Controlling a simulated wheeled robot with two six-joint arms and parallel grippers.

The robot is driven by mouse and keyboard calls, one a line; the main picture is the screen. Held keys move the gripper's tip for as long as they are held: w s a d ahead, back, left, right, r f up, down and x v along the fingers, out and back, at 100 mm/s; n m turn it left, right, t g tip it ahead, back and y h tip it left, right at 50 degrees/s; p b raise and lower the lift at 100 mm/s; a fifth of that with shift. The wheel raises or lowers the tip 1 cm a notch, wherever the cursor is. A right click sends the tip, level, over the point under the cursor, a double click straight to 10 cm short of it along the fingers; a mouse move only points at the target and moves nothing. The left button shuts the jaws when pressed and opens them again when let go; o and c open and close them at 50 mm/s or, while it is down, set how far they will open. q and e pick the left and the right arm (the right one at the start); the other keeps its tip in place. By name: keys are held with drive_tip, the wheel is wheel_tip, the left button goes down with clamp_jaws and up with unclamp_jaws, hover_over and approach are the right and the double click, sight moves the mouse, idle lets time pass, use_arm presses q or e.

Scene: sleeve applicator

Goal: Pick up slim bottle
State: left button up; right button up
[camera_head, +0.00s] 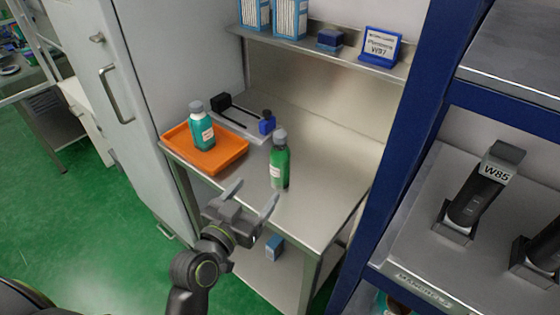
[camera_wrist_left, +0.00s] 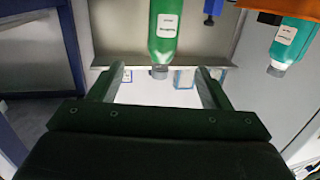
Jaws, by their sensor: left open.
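A slim green bottle (camera_head: 280,163) with a grey cap and a white label stands upright on the steel bench near its front edge. In the left wrist view the green bottle (camera_wrist_left: 164,35) shows upside down, its cap in line with the gap between the fingers. My left gripper (camera_head: 252,197) is open and empty, in front of the bottle and apart from it. Both fingers also show in the left wrist view (camera_wrist_left: 160,80). A wider teal bottle (camera_head: 202,131) stands in an orange tray (camera_head: 236,150) to the left. My right gripper is not in view.
Behind the tray is a grey fixture (camera_head: 238,119) with black and blue parts. A shelf (camera_head: 310,46) above holds boxes and a W87 sign (camera_head: 381,47). A blue frame post (camera_head: 385,170) stands right. Bare bench lies right of the green bottle (camera_head: 325,165).

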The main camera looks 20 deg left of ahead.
sight(275, 162)
use_arm(q)
drive_tip(key=w, duration=0.2)
drive_tip(key=w+p, duration=0.1)
drive_tip(key=w, duration=0.2)
drive_tip(key=w+d+p, duration=0.1)
drive_tip(key=w, duration=0.2)
drive_tip(key=shift+w+d+f, duration=0.1)
drive_tip(key=shift+w+f, duration=0.1)
drive_tip(key=shift+w, duration=0.05)
drive_tip(key=shift+w+r+p, duration=0.15)
drive_tip(key=shift+w+p, duration=0.25)
drive_tip(key=shift+p, duration=0.15)
drive_tip(key=w+p, duration=0.1)
drive_tip(key=w, duration=0.2)
drive_tip(key=shift+d+r+p, duration=0.1)
drive_tip(key=shift+r+p, duration=0.05)
drive_tip(key=shift+p, duration=0.2)
drive_tip(key=shift+w+d, duration=0.1)
drive_tip(key=shift+w, duration=0.7)
drive_tip(key=c, duration=1.2)
